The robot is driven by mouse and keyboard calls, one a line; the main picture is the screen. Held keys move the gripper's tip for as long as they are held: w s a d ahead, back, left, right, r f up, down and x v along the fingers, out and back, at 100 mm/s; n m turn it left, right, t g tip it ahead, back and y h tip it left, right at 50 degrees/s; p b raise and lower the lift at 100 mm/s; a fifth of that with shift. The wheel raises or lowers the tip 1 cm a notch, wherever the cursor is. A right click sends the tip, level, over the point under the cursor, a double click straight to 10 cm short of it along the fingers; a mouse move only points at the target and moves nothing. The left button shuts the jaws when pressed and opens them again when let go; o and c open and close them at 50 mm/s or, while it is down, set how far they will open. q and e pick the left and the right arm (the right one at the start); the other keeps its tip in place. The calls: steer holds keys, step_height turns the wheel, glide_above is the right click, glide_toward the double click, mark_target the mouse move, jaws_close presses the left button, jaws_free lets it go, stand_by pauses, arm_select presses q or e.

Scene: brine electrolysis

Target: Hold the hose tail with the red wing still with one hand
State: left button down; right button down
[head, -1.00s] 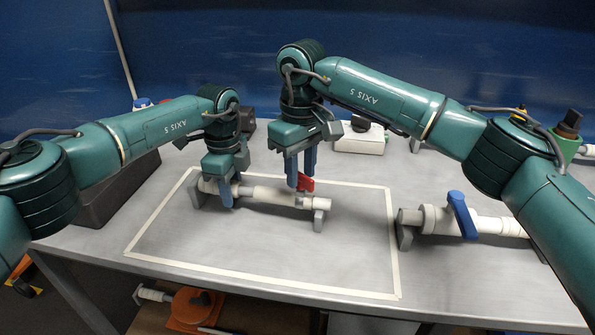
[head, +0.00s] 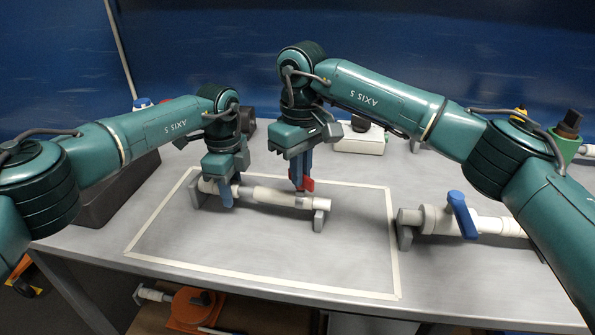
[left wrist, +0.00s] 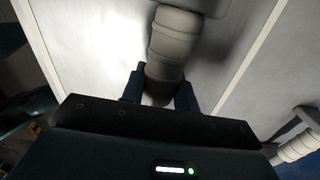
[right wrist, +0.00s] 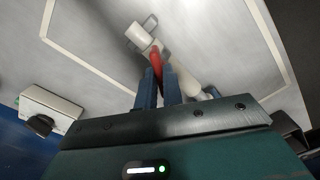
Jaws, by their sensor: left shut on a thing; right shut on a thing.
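The white hose tail (head: 270,196) lies level across grey supports inside the taped rectangle; it also shows in the left wrist view (left wrist: 172,45). Its red wing (head: 308,184) stands up near the right end and appears in the right wrist view (right wrist: 156,60). My left gripper (head: 226,198) is shut around the left part of the pipe, with a finger on each side. My right gripper (head: 300,185) points down from above and is shut on the red wing. Its fingers partly hide the wing.
A white pipe assembly with a blue handle (head: 460,215) rests on supports at the right. A white box (head: 360,139) stands behind, and a dark block (head: 100,205) lies at the left. The front of the taped rectangle (head: 393,250) is clear.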

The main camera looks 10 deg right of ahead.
steer(key=c, duration=1.5)
jaws_free()
steer(key=shift+o, duration=0.2)
step_height(320, 180, up, 12)
steer(key=shift+m, duration=0.3)
steer(key=shift+c, duration=0.3)
